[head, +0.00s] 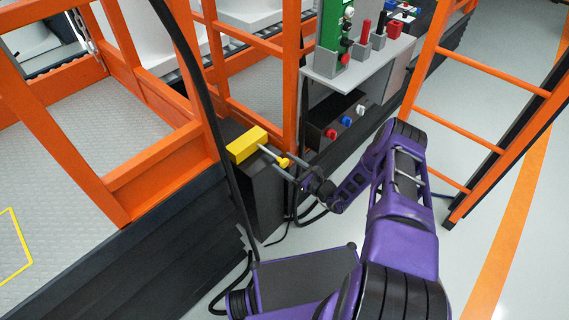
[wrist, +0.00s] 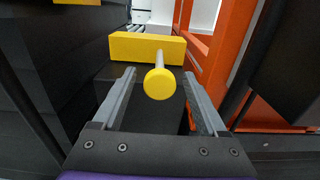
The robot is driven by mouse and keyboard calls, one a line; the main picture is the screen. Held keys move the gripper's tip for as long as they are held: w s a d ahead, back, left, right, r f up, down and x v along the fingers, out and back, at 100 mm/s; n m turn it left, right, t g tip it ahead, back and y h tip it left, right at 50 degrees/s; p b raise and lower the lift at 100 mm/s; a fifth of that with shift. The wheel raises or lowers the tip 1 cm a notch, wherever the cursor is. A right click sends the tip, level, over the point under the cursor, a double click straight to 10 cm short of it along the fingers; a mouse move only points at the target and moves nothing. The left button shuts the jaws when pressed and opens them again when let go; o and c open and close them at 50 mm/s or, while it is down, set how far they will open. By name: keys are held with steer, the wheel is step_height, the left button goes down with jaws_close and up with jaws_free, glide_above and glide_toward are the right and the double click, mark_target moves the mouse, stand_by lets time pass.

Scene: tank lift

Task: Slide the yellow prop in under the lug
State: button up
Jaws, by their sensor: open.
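The yellow prop is a yellow block (head: 247,143) with a grey rod and a round yellow knob (head: 283,162). It lies on top of a black box (head: 262,200) beside the orange-railed platform. In the wrist view the block (wrist: 148,47) lies crosswise ahead, and the knob (wrist: 159,84) faces me. My gripper (head: 281,171) is open at the knob. In the wrist view its fingers (wrist: 160,76) stand on either side of the knob and rod, with gaps on both sides. I cannot make out the lug in either view.
Orange rails (head: 291,75) rise just beyond the box. A control shelf (head: 358,55) with levers and a panel with knobs (head: 345,122) stand to the right. An orange ladder (head: 478,133) is farther right. A black cable (head: 217,130) hangs left of the box.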

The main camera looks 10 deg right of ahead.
steer(key=shift+w+a, duration=0.2)
steer(key=shift+w, duration=0.1)
jaws_close()
steer(key=shift+s, duration=0.1)
stand_by(1.2)
